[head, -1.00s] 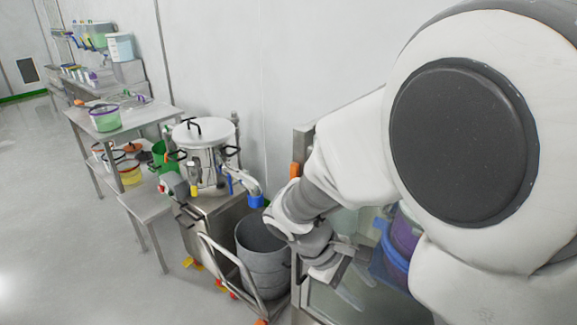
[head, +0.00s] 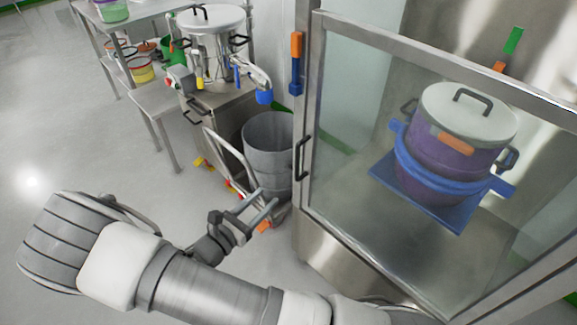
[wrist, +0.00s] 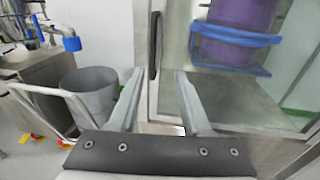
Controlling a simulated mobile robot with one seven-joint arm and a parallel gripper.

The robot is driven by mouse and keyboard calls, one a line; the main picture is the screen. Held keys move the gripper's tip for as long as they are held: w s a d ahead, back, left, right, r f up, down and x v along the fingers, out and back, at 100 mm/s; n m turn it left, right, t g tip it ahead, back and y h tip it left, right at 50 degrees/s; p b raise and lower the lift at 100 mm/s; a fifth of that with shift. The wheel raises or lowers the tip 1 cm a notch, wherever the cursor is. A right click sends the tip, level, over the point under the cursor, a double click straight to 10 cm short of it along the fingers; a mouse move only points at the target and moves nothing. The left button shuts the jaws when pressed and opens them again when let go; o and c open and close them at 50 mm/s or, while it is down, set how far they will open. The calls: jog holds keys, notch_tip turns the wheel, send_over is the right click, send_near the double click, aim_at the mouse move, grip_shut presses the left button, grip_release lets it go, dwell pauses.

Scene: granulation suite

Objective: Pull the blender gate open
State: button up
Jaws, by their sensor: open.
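The blender gate (head: 345,110) is a glass panel in a steel frame at the right of the head view, and it looks shut. Its dark upright handle (head: 302,157) is on the left frame post. The handle also shows in the wrist view (wrist: 154,45), above and between the fingers. Behind the glass is a purple drum (head: 450,150) with a pale lid, in a blue cradle. My gripper (head: 262,204) is open and empty, left of and below the handle, apart from it. In the wrist view my gripper (wrist: 157,80) points toward the gate's frame.
A grey bin (head: 268,150) on a trolley (head: 225,150) stands close behind my gripper. A steel vessel (head: 210,45) with a blue-tipped outlet stands on a cabinet beyond it. Steel tables with tubs are at the back left. The floor at the left is clear.

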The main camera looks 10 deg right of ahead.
aim_at(296, 163)
jog(key=shift+n+t, duration=0.4)
jog(key=x, duration=0.5)
jog(key=f+b+x, duration=0.1)
jog(key=x, duration=0.5)
jog(key=b+x, duration=0.1)
jog(key=x, duration=0.5)
jog(key=shift+w+a+f, duration=0.2)
jog(key=shift+w+a, duration=0.1)
jog(key=shift+w, duration=0.05)
grip_shut()
dwell(0.3)
